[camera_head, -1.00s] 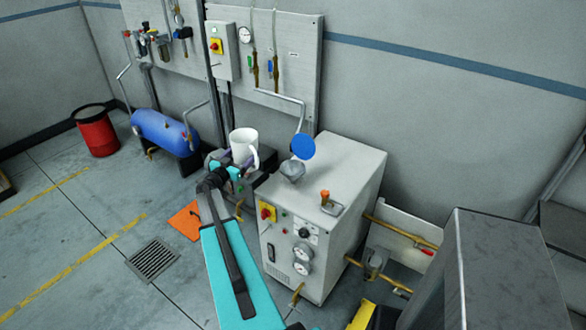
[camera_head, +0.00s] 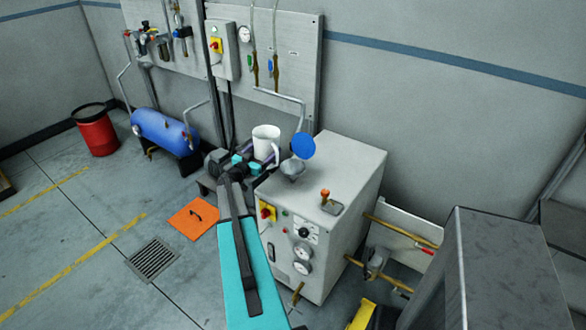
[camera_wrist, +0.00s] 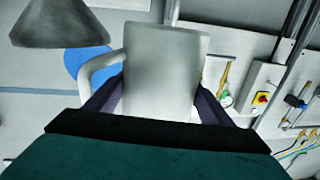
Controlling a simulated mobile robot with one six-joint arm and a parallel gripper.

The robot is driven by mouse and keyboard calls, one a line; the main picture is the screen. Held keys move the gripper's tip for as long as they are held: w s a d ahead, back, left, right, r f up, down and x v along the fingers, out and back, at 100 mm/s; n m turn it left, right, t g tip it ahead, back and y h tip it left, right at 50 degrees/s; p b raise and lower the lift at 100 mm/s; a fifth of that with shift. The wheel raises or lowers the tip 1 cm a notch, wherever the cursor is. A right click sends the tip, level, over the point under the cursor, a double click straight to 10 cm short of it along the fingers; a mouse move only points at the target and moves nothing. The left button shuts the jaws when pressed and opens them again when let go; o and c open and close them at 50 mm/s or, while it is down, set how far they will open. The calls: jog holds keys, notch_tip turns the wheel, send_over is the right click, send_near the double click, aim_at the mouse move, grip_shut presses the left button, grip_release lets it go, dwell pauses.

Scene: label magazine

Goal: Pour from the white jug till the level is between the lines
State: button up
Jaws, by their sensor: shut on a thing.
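The white jug (camera_head: 266,143) is in my gripper (camera_head: 258,160), near the back left corner of the grey machine (camera_head: 345,160). In the wrist view the jug (camera_wrist: 165,65) fills the middle, with a gripper finger on each side of it and its handle at the left. The jug looks about upright in the head view. A grey funnel-like filler (camera_head: 292,168) stands on the machine top just right of the jug, with a blue round lid (camera_head: 303,146) tilted open behind it. The liquid level and the lines are not visible.
An orange-topped part (camera_head: 325,195) stands on the machine top. A blue tank (camera_head: 165,132) and a red drum (camera_head: 97,130) are at the left. A wall panel (camera_head: 300,60) with hoses is behind. An orange mat (camera_head: 193,218) lies on the floor.

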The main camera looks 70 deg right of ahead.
aim_at(267, 145)
jog(key=b, duration=0.1)
jog(key=m+b, duration=0.1)
jog(key=shift+s+a+r+b, duration=0.1)
jog(key=shift+s+r+b, duration=0.1)
jog(key=shift+r+b, duration=0.1)
jog(key=r+m+b, duration=0.1)
jog(key=b, duration=0.2)
jog(key=s+m+b, duration=0.1)
jog(key=m+b, duration=0.1)
jog(key=r+m+b, duration=0.1)
jog(key=b, duration=0.2)
jog(key=shift+s+a+r+b, duration=0.15)
jog(key=shift+s+r+b, duration=0.15)
jog(key=shift+s+r, duration=0.05)
jog(key=s+r+m+b, duration=0.1)
jog(key=m+b, duration=0.1)
jog(key=b, duration=0.1)
jog(key=shift+r, duration=0.35)
jog(key=shift+m, duration=0.9)
jog(key=shift+f+b, duration=0.3)
jog(key=shift+f+m+b, duration=0.55)
jog(key=shift+m, duration=0.25)
jog(key=shift+r, duration=0.25)
jog(key=shift+r+m, duration=0.5)
jog(key=shift+m, duration=0.4)
